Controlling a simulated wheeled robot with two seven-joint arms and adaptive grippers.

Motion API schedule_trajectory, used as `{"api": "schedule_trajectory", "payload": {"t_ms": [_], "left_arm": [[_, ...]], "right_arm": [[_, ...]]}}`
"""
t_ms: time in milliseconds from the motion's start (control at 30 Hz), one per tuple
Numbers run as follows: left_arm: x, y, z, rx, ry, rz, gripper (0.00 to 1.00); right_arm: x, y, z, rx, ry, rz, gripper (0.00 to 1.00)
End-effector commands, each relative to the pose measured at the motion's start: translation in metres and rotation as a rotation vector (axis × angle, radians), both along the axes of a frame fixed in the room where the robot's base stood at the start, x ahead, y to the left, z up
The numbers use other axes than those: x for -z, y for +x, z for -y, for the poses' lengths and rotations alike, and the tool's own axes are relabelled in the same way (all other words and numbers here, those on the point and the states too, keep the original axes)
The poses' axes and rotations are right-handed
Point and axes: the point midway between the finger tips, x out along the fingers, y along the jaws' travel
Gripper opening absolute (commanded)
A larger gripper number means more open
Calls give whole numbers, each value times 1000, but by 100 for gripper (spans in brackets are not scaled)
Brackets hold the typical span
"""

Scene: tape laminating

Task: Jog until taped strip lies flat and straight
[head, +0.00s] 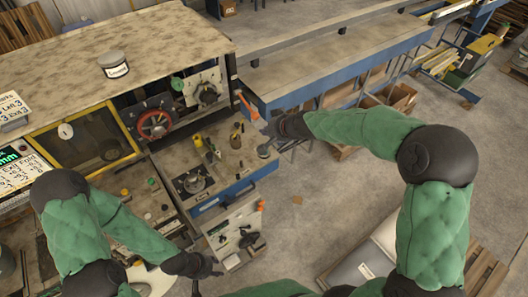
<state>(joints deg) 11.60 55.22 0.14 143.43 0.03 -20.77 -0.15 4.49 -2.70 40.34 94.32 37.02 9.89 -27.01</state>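I cannot make out a taped strip in the head view. The laminating machine (140,50) fills the left side, with a red-rimmed handwheel (153,125) and a dark round dial (207,95) on its front. My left gripper (212,268) is low in the picture, close to the small white panel with dark fittings below the bench; I cannot tell whether it touches. My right gripper (270,127) is near the right end of the bench, beside an orange-handled tool (249,107). Both grippers are dark and small, and their finger openings cannot be made out.
A labelled tub (114,65) stands on the machine top. A display panel (18,165) is at the far left. The cluttered bench (225,150) holds small bottles and tools. A blue-sided table (330,70) runs behind. Bare concrete floor (310,215) lies between my arms.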

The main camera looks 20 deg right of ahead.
Motion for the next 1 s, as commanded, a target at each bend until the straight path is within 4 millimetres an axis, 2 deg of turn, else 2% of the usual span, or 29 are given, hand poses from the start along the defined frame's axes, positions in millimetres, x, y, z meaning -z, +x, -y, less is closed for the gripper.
{"api": "schedule_trajectory", "payload": {"t_ms": [33,200,500,1000], "left_arm": [[10,0,0,0,0,0,40],[29,0,0,0,0,0,40],[57,0,0,0,0,0,40],[60,0,0,0,0,0,40]], "right_arm": [[11,0,0,-1,0,-1,0],[34,0,0,0,-1,-1,0],[62,0,0,-1,-1,0,0],[64,0,0,-1,-1,0,0]]}}
